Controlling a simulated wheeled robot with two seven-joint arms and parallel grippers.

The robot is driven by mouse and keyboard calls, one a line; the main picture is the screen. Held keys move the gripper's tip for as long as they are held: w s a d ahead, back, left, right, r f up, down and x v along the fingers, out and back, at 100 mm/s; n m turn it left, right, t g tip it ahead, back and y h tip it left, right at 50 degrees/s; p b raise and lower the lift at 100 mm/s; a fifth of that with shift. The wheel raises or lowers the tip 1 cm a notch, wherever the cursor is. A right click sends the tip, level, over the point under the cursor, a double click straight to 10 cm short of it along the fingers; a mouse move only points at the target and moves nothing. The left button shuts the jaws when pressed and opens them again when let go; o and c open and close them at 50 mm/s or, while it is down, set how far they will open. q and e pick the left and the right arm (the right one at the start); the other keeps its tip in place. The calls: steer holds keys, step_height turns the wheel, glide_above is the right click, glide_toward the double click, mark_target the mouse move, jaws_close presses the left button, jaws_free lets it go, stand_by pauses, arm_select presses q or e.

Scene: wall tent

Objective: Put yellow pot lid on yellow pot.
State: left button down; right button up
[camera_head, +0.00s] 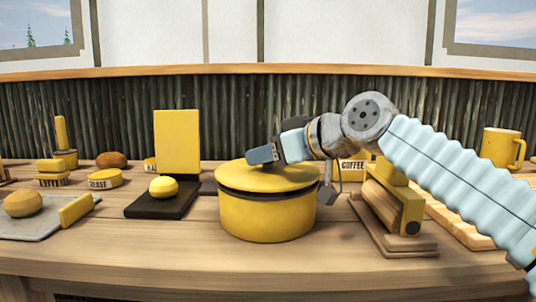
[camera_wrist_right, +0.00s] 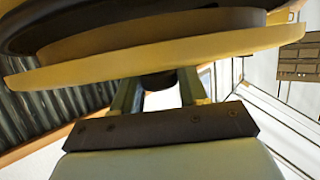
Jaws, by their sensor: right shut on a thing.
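The yellow pot (camera_head: 266,218) stands upright on the wooden table, a little right of centre in the head view. The yellow pot lid (camera_head: 268,178) is over the pot's mouth, roughly level, with a dark band showing between lid and pot wall. I cannot tell whether the lid rests fully on the rim. My right gripper (camera_head: 262,155) is at the top of the lid, shut on its dark knob, which the fingers mostly hide. In the right wrist view the lid (camera_wrist_right: 150,62) fills the top and the fingers (camera_wrist_right: 158,92) hold the knob. My left gripper is not in view.
Left of the pot are a black board (camera_head: 165,200) with a yellow ball, an upright yellow panel (camera_head: 177,140) and a grey slab (camera_head: 45,218). Right of it is a wooden stand with a yellow roller (camera_head: 395,205). A yellow mug (camera_head: 502,147) stands far right. The table front is clear.

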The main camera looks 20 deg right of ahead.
steer(key=shift+f+b, duration=0.5)
steer(key=shift+b, duration=0.05)
stand_by(0.9)
steer(key=o, duration=1.2)
steer(key=shift+o, duration=0.2)
steer(key=v, duration=1.4)
steer(key=shift+b, duration=0.4)
